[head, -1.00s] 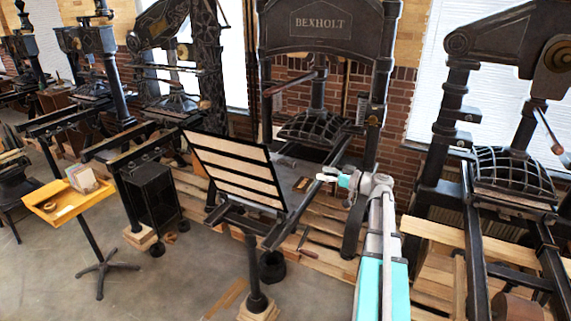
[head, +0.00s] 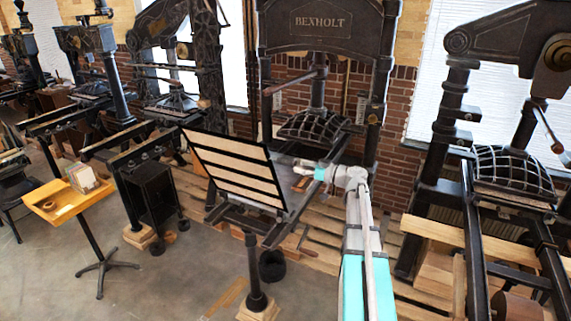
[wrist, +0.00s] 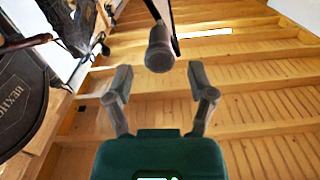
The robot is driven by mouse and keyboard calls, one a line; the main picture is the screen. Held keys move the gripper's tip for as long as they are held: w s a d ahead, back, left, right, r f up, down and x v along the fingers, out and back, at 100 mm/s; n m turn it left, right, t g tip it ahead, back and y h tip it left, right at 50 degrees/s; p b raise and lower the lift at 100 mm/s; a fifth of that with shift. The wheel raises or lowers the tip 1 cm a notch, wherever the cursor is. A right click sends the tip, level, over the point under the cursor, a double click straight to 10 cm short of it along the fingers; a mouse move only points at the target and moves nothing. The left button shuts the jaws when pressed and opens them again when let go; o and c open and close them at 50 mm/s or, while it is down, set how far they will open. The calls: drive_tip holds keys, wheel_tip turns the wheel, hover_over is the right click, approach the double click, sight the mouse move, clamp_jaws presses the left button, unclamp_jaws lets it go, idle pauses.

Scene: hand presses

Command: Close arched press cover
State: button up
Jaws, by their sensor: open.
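The arched press (head: 322,24), marked BEXHOLT, stands at the middle back of the head view. Its cover (head: 236,168), a dark frame with pale slats, stands open and steeply tilted at the front of the press bed.
Another press (head: 512,175) stands to the right of my arm. A yellow stand (head: 66,200) and more presses are at left. A dark post (head: 253,270) stands under the press rails. The grey floor at front left is mostly clear.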

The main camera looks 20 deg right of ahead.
sight(287, 163)
drive_tip(key=shift+x, duration=2.9)
